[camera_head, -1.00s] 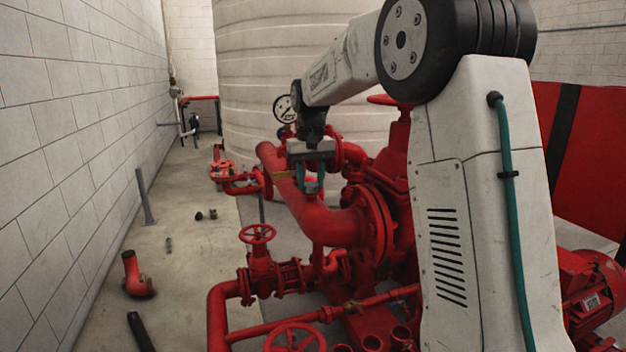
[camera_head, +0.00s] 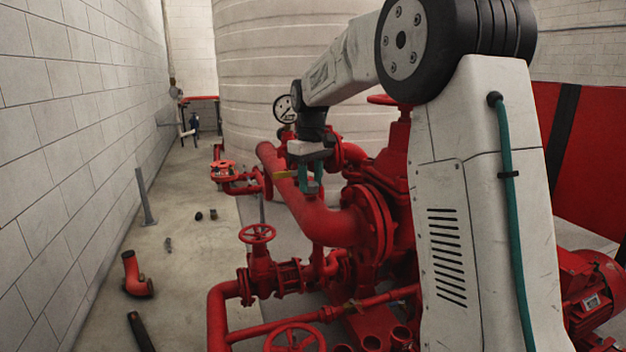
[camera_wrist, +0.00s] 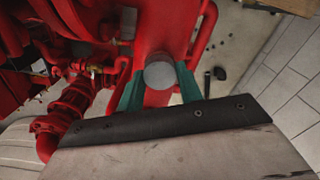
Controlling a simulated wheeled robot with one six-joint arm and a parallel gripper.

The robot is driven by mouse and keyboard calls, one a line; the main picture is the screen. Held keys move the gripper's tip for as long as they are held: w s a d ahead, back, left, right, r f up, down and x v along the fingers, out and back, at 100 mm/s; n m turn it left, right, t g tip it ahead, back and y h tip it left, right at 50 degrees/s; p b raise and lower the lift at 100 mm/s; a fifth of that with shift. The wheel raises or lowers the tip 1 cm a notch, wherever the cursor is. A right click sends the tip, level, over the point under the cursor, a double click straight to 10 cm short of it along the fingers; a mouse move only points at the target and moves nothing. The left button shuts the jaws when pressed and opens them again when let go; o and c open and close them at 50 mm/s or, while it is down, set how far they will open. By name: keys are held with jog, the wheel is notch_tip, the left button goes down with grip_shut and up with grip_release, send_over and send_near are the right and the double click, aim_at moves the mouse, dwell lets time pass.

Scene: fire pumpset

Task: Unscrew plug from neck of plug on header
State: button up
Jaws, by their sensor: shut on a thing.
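The plug (camera_wrist: 160,74) is a grey round cap, seen end-on in the wrist view against a large red pipe. My gripper (camera_wrist: 160,80) has one green finger on each side of it and is shut on it. In the head view, my gripper (camera_head: 311,186) points down at the thick red header pipe (camera_head: 325,220). The plug is small and mostly hidden by the fingers there. The neck under the plug is hidden in both views, so I cannot tell how far the plug sits in it.
A pressure gauge (camera_head: 285,109) stands just behind my gripper. A red flanged pump (camera_head: 385,220) is close on the right, and a red valve handwheel (camera_head: 257,234) is below left. Open floor runs along the left wall.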

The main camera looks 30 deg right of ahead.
jog(key=n, duration=0.4)
jog(key=shift+n, duration=0.3)
jog(key=o, duration=0.9)
jog(key=shift+o, duration=0.2)
